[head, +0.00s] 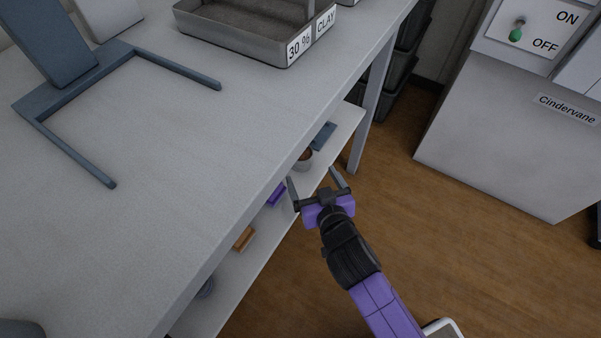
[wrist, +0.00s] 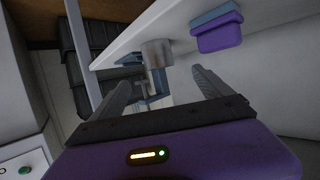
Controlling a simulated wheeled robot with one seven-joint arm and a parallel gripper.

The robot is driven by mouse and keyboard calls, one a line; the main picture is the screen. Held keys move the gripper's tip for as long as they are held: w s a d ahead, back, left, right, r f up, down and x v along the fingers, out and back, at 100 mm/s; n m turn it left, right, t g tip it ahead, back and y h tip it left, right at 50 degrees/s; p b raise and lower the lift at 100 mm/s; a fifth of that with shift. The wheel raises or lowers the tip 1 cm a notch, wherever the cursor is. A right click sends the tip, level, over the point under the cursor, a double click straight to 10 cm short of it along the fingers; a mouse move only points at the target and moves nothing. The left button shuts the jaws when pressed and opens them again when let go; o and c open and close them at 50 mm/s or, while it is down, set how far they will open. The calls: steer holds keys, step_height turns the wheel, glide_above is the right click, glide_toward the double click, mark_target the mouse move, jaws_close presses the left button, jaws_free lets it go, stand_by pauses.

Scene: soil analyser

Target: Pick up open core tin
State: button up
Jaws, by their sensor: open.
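A round grey metal tin (head: 305,163), open at the top with brown contents, stands on the lower shelf under the workbench. In the wrist view the tin (wrist: 157,54) shows side-on as a grey cylinder, beyond and between my fingertips. My gripper (head: 314,175) is open and empty at the front edge of the shelf, pointing at the tin. Its two fingers (wrist: 160,78) also show in the wrist view, with a gap between them and no contact with the tin visible.
The lower shelf (head: 335,147) also holds a blue flat item (head: 323,135), a purple item (head: 276,194) and an orange block (head: 244,238). The workbench top (head: 190,130) overhangs it and bears a tray (head: 285,62) labelled 30 % and CLAY.

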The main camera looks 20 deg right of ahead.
mark_target(303, 162)
steer(key=b+x, duration=0.2)
steer(key=x, duration=0.2)
steer(key=shift+w+a+f, duration=0.15)
steer(key=shift+w+f, duration=0.1)
steer(key=b+x, duration=0.1)
steer(key=x, duration=0.2)
steer(key=b+x, duration=0.2)
steer(key=x, duration=0.2)
steer(key=shift+w+d, duration=0.25)
steer(key=c, duration=1.6)
